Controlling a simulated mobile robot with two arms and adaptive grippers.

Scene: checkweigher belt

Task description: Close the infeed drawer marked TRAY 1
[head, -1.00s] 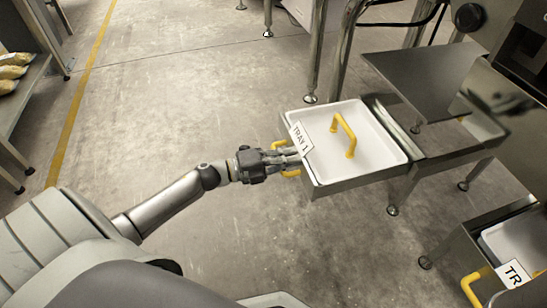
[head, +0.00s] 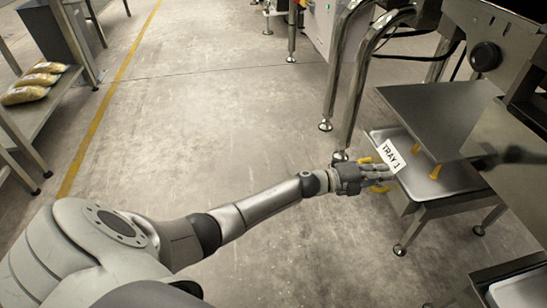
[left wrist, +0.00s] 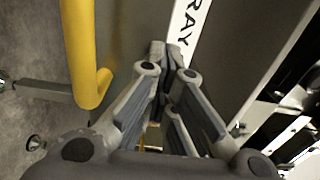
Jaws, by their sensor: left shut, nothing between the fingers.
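The TRAY 1 drawer shows at the right of the head view, with its white label (head: 392,158) on the front. It is partly open: part of its pale tray (head: 452,182) shows, and the rest is under a metal plate. My left gripper (head: 388,173) is shut and empty, with its fingertips at the drawer front below the label. The yellow front handle (head: 379,189) is partly hidden behind the fingers. In the left wrist view, the handle (left wrist: 78,50) is left of the fingers (left wrist: 166,50), and the label (left wrist: 187,30) is just beyond the tips. My right gripper is out of view.
The metal plate (head: 440,115) lies above the drawer's inner part. Another drawer (head: 515,290) is at the lower right. A shelf with yellow bags (head: 30,90) stands far left. The floor between is clear.

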